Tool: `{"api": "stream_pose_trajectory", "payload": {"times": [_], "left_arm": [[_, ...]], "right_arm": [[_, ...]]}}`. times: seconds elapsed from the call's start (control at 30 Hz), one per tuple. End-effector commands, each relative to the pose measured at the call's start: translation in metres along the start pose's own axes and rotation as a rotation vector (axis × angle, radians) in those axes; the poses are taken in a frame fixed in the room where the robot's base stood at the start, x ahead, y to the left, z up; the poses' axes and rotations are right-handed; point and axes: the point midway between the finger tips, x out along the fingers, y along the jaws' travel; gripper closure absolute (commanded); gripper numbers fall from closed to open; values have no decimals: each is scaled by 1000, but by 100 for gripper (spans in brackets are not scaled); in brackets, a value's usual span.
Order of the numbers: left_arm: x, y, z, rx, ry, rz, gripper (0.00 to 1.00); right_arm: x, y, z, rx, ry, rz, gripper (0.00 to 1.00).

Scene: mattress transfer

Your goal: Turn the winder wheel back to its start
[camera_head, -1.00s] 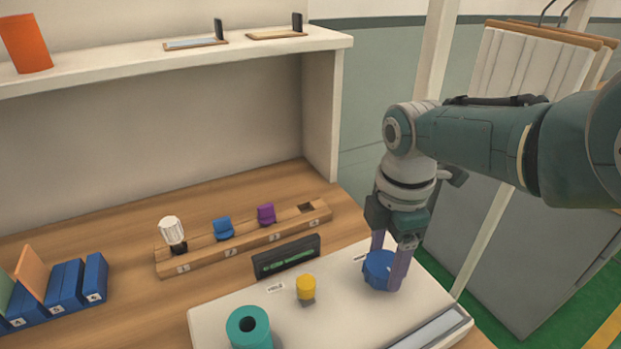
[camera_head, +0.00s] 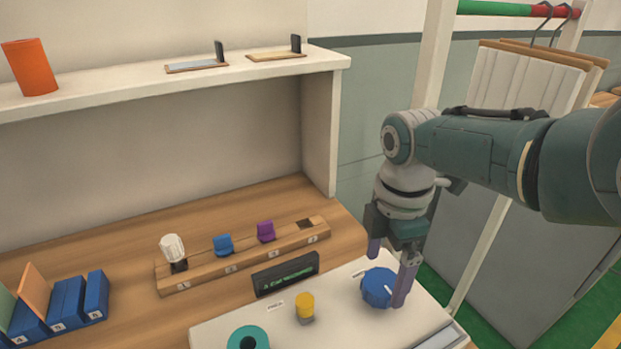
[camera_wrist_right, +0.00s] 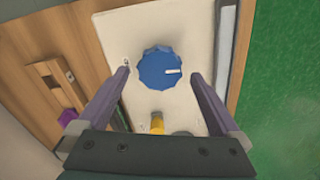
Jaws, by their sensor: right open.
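The blue winder wheel (camera_head: 378,287) is a fluted knob on the white panel (camera_head: 232,324). It also shows in the right wrist view (camera_wrist_right: 160,66), with a white mark on its right half. My right gripper (camera_head: 389,274) is open, with its purple fingers apart on either side of the wheel. In the right wrist view both fingers (camera_wrist_right: 160,82) stand clear of the wheel, with a gap on each side. My left gripper is not in view.
A yellow knob (camera_head: 304,305) and a teal ring (camera_head: 248,339) are on the panel. A dark display (camera_head: 286,273) stands behind it. A wooden rack (camera_head: 200,276) holds a white bulb-like piece, a blue piece and a purple piece. Blue boxes (camera_head: 68,302) stand at left.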

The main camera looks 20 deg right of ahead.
Motion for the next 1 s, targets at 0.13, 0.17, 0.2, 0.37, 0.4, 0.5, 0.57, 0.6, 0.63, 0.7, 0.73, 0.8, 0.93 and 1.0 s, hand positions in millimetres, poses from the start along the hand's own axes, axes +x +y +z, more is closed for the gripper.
{"api": "stream_pose_trajectory", "payload": {"times": [0.13,0.17,0.2,0.37,0.4,0.5,0.57,0.6,0.63,0.7,0.73,0.8,0.93,1.0], "left_arm": [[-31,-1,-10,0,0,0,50],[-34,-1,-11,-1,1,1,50],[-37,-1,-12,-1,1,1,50],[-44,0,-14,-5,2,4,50],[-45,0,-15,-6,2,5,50],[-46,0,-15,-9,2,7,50],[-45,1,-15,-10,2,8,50],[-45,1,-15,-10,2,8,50],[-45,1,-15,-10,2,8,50],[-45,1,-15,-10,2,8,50],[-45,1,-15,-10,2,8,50],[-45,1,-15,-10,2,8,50],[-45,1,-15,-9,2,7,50],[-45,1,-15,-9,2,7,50]], "right_arm": [[-42,0,0,-1,0,2,0],[-46,0,0,-1,0,3,0],[-53,0,0,-1,0,2,0],[-72,0,0,-1,-1,2,0],[-74,0,0,-1,-1,0,0],[-78,0,0,-1,-1,0,0],[-78,0,0,-1,-1,-1,0],[-78,0,0,-1,-1,-1,0],[-78,0,0,-1,-1,-1,0],[-78,0,0,-1,-1,-1,0],[-78,0,0,-1,-1,-1,0],[-78,0,0,-1,-1,-1,0],[-78,0,0,0,-1,0,0],[-76,-2,-1,9,-1,2,0]]}}
